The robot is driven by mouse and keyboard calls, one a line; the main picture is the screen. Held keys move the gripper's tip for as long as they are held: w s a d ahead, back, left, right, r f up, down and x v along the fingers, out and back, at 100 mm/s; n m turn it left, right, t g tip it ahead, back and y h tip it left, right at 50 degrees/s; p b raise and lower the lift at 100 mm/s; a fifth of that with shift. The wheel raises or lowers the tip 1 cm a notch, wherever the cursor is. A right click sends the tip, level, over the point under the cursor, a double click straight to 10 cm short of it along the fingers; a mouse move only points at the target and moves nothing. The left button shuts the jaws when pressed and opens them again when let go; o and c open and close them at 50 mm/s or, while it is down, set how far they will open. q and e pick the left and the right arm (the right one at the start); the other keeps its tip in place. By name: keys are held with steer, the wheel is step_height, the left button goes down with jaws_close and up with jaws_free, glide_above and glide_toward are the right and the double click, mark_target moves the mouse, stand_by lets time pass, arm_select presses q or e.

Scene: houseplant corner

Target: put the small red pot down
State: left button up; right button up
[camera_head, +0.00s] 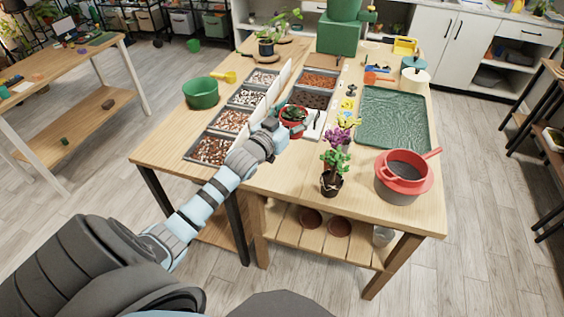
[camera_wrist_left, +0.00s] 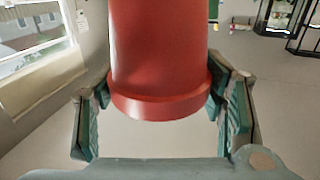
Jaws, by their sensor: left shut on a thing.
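The small red pot (camera_head: 292,122) holds a dark green plant. My left gripper (camera_head: 279,127) is shut on this pot, over the near end of the trays on the table. In the left wrist view the red pot (camera_wrist_left: 160,55) fills the upper middle, its thick rim towards the camera, with the left gripper's fingers (camera_wrist_left: 163,100) on both sides of it. The gripper hides part of the pot in the head view. I cannot tell whether the pot touches anything below. My right gripper is not in view.
Trays of pebbles and bark (camera_head: 212,151) line the left. A white piece (camera_head: 316,126) lies just right of the pot. A potted plant (camera_head: 332,183), a red pot with a sieve (camera_head: 403,180), a green tray (camera_head: 394,118) and a green bowl (camera_head: 201,93) stand around.

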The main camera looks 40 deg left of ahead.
arm_select(q)
step_height(320, 180, down, 6)
steer(key=shift+s+b, duration=0.1)
steer(key=shift+b, duration=1)
step_height(320, 180, down, 14)
steer(key=b, duration=1.2)
steer(key=shift+r, duration=0.3)
steer(key=shift+f, duration=0.15)
steer(key=o, duration=1.3)
